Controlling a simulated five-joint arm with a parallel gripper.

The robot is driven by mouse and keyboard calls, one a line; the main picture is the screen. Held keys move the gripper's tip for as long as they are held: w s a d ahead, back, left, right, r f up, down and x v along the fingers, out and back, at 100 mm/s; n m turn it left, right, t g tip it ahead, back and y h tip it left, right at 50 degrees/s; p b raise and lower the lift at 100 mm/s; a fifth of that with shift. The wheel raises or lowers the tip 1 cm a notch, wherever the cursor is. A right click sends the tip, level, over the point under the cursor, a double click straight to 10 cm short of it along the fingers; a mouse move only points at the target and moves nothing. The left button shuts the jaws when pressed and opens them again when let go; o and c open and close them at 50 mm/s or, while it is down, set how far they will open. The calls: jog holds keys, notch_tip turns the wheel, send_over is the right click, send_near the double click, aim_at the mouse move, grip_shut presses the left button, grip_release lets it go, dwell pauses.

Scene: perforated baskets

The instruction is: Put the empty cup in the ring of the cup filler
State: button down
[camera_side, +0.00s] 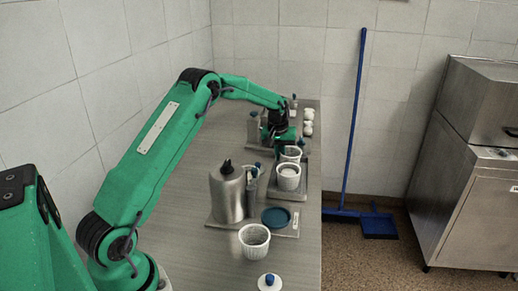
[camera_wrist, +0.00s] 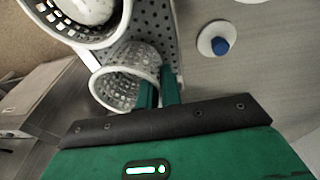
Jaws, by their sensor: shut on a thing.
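The empty cup is a white perforated basket (camera_wrist: 128,76) in the wrist view; its inside shows bare holes. My gripper (camera_wrist: 160,90) is shut on its near wall. In the side view this cup (camera_side: 291,155) is beside my gripper (camera_side: 284,142), just behind a second cup (camera_side: 288,184) with white contents. That second cup (camera_wrist: 72,38) is at the top left in the wrist view. I cannot tell whether the held cup is lifted. A steel canister (camera_side: 228,195) stands on a plate with a round dark blue piece (camera_side: 276,217); I cannot tell which part is the ring.
A perforated tray (camera_wrist: 160,28) lies beside the cups. A white lid with a blue knob (camera_wrist: 217,42) is to their right in the wrist view. Another perforated basket (camera_side: 254,240) and a lid (camera_side: 269,283) are at the near end. Several white pieces (camera_side: 309,122) line the far right edge.

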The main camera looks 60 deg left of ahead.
jog(key=shift+r, duration=2.85)
jog(key=shift+s+d, duration=0.1)
jog(key=shift+s+d+r, duration=0.2)
jog(key=shift+s+d, duration=0.05)
jog(key=shift+d, duration=0.2)
jog(key=s+d+r, duration=0.1)
jog(key=s+d, duration=1.3)
jog(key=s, duration=0.3)
jog(key=shift+s+d, duration=0.15)
jog(key=shift+d, duration=0.05)
jog(key=shift+f, duration=0.2)
